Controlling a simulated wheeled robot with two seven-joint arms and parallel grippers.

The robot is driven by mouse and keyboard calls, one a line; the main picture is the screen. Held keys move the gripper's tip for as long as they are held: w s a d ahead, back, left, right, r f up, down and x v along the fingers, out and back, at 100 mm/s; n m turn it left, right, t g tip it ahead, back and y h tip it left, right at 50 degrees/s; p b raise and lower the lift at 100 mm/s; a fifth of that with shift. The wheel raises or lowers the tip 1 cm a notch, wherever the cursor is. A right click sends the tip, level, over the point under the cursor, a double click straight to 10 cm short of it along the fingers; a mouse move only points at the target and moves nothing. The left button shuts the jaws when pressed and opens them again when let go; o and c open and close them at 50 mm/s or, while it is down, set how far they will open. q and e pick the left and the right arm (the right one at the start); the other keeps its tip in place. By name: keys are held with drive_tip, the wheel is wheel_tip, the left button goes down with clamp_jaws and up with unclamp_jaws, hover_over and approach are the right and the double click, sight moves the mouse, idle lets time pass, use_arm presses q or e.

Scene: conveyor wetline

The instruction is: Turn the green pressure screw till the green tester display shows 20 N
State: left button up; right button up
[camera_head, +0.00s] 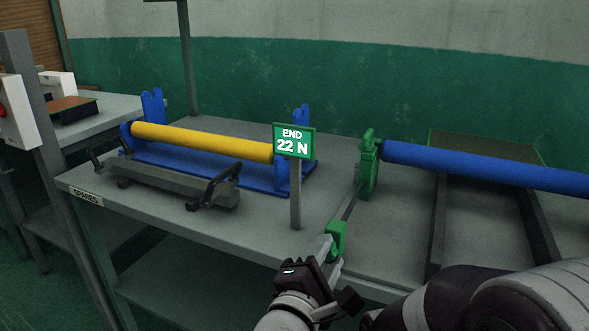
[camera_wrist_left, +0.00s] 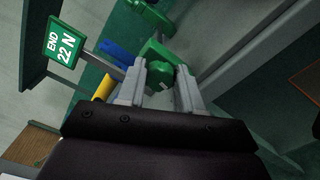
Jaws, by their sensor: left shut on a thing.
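The green tester display (camera_head: 294,141) stands on a grey post and reads "END 22 N". It shows the same reading in the left wrist view (camera_wrist_left: 62,45). The green pressure screw (camera_head: 336,235) is at the table's front edge, before the green bearing stand (camera_head: 368,170). My left gripper (camera_head: 328,250) is shut on the screw's head. In the left wrist view the screw head (camera_wrist_left: 160,72) sits between the two grey fingers (camera_wrist_left: 158,90). The fingers partly cover it. My right gripper is not in view.
A blue roller (camera_head: 490,167) runs right from the green stand. A yellow roller (camera_head: 205,142) lies in a blue cradle (camera_head: 215,172) at left. A grey handled bar (camera_head: 170,182) lies before it, near the "SPARES" label (camera_head: 86,195). Bare table lies around the post.

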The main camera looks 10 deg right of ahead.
use_arm(q)
drive_tip(key=shift+r, duration=0.3)
drive_tip(key=shift+n+b, duration=1.8)
drive_tip(key=shift+b, duration=0.15)
drive_tip(key=shift+r, duration=0.1)
drive_tip(key=shift+w, duration=0.1)
drive_tip(key=shift+n+b, duration=0.3)
drive_tip(key=shift+b, duration=0.25)
